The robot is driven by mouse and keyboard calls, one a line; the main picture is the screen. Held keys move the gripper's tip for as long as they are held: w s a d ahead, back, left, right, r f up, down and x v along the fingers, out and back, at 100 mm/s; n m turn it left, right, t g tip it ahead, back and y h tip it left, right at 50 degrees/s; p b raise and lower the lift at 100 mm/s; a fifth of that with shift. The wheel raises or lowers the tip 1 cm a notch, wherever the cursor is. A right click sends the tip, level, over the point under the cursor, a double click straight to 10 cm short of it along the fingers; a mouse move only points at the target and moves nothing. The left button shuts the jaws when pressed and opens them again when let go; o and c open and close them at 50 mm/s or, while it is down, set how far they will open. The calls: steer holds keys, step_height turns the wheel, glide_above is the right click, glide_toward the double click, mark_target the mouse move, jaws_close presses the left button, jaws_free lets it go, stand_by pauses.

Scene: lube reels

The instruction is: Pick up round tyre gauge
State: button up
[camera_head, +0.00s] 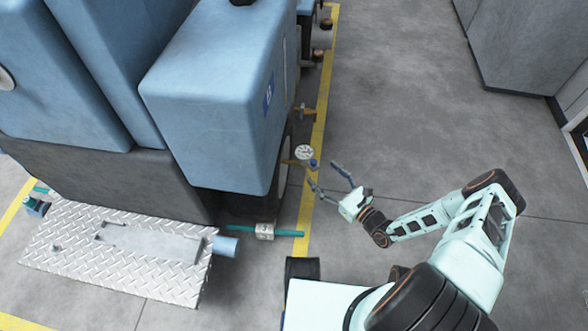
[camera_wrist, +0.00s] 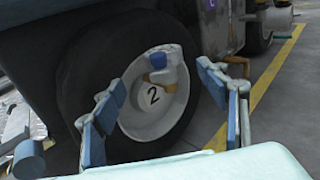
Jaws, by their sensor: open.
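The round tyre gauge (camera_head: 304,153) has a white dial face with dark markings. In the head view it is beside the blue machine's wheel, near the yellow floor line, with a small blue part at its lower right. In the wrist view a pale rounded piece with a blue part (camera_wrist: 157,61) sits in front of the wheel hub; it looks like the gauge, but its dial is not visible. My gripper (camera_head: 324,174) is open and empty, with its fingers pointing toward the gauge and apart from it. In the wrist view the open gripper (camera_wrist: 175,80) has the pale piece between its fingers, farther off.
The blue machine body (camera_head: 215,95) overhangs the wheel (camera_wrist: 90,90), whose hub carries a "2". A brass-coloured fitting (camera_head: 303,111) sticks out beyond the gauge. A metal tread plate (camera_head: 110,270) is at lower left. Grey floor right of the yellow line (camera_head: 318,120) is clear.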

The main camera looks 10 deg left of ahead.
mark_target(310, 160)
steer(key=shift+s+a+f+m+t+h, duration=0.15)
steer(key=shift+a+f+m+t+h, duration=0.2)
steer(key=shift+m+t, duration=0.3)
steer(key=shift+w+a, duration=0.1)
steer(key=shift+w, duration=0.1)
steer(key=b+x, duration=0.4)
steer(key=x, duration=0.6)
steer(key=shift+w, duration=0.15)
steer(key=c, duration=1.5)
steer(key=shift+c, duration=0.2)
steer(key=shift+r, duration=0.2)
